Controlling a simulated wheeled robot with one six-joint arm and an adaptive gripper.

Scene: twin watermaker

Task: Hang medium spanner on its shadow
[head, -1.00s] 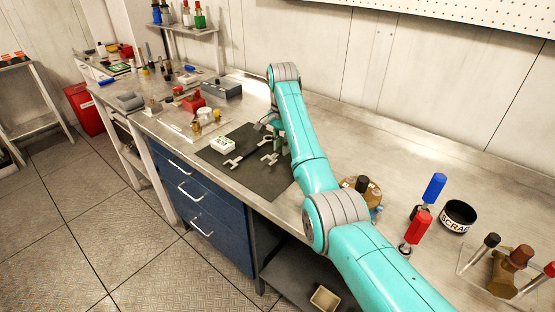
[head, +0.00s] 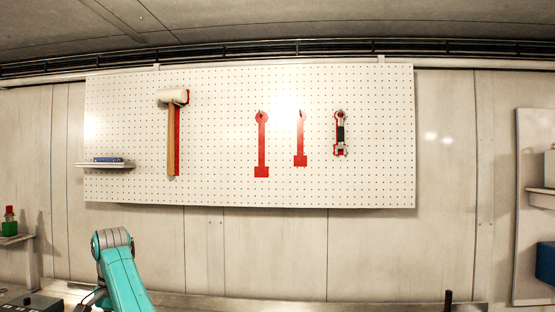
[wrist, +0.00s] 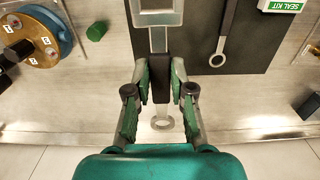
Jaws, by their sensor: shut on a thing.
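My gripper (wrist: 160,78) is shut on the medium spanner (wrist: 160,45), around its black grip. The spanner's jaw end points to the top of the wrist view and its ring end lies between my fingers toward the bottom. It is over the edge of the dark mat; its height above it is unclear. In the head view a white pegboard (head: 225,130) carries two bare red spanner shadows, a larger one (head: 262,145) and a middle one (head: 300,140), each with a peg at its top.
A small spanner (head: 340,135) hangs on the right shadow and a mallet (head: 171,130) on the left one. A small shelf (head: 105,165) juts from the board. Another spanner (wrist: 227,30) and a seal kit (wrist: 283,5) lie on the mat (wrist: 250,50). A spool (wrist: 35,35) is nearby.

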